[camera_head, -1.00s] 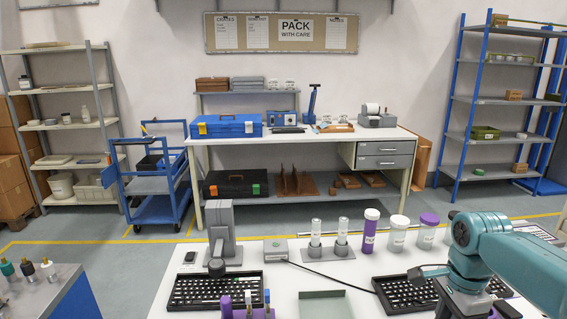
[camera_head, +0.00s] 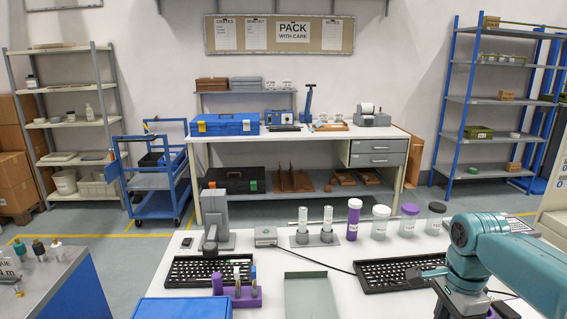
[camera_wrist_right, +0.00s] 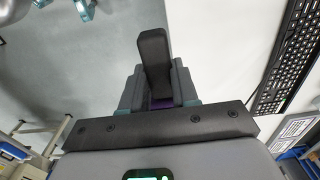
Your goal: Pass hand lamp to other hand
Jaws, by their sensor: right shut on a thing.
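My right gripper (camera_wrist_right: 158,88) is shut on a dark grey, rounded block, which I take to be the hand lamp (camera_wrist_right: 153,55). The lamp stands out beyond the two grey fingers in the right wrist view, and a bit of purple shows at its base between them. In the head view my teal right arm comes in from the right over the bench. A dark grey part sticks out left of it above a keyboard; I cannot tell whether it is the lamp. My left gripper is in neither view.
The white bench (camera_head: 283,262) holds two keyboards (camera_head: 209,270) (camera_head: 397,273), a grey tray (camera_head: 312,296), a purple rack (camera_head: 245,297), a grey stand (camera_head: 217,220) and several jars. A blue box (camera_head: 183,308) is at the front left.

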